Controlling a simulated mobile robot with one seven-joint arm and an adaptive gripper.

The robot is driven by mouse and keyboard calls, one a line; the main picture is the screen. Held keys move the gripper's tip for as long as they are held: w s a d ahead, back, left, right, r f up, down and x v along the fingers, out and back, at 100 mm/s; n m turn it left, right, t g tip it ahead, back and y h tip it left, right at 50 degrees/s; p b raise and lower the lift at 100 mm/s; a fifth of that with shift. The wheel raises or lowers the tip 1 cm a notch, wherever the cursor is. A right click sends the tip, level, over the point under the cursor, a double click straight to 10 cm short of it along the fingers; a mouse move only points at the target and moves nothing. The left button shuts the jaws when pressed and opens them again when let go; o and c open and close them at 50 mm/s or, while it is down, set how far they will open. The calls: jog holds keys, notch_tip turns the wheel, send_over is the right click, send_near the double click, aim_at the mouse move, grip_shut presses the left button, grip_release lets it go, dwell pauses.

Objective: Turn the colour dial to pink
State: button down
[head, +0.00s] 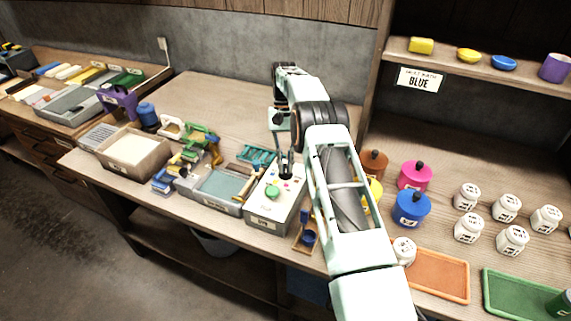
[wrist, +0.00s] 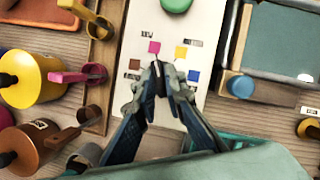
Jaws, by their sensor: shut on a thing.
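The pale control box (head: 268,216) stands on the bench in the head view, with a round green knob (head: 272,191) on its top. In the wrist view its white top (wrist: 130,40) carries a pink square (wrist: 154,47), a yellow square (wrist: 181,51), a brown square (wrist: 135,76) and a blue square (wrist: 193,75). My gripper (wrist: 161,76) reaches down between these squares and is shut on the small dark colour dial, mostly hidden by the fingertips. Which square the dial points at cannot be told. My gripper (head: 286,170) is also at the box's far end in the head view.
A grey tray (head: 238,209) stands close left of the box. A wooden rack with scoops (wrist: 101,62) is close on the other side. Lidded pots, including a blue one (head: 411,209), and several white jars stand to the right.

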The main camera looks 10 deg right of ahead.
aim_at(285, 166)
jog(key=c, duration=2)
grip_release()
jog(key=shift+r, duration=0.1)
notch_tip(285, 166, up, 10)
jog(key=shift+f, duration=0.1)
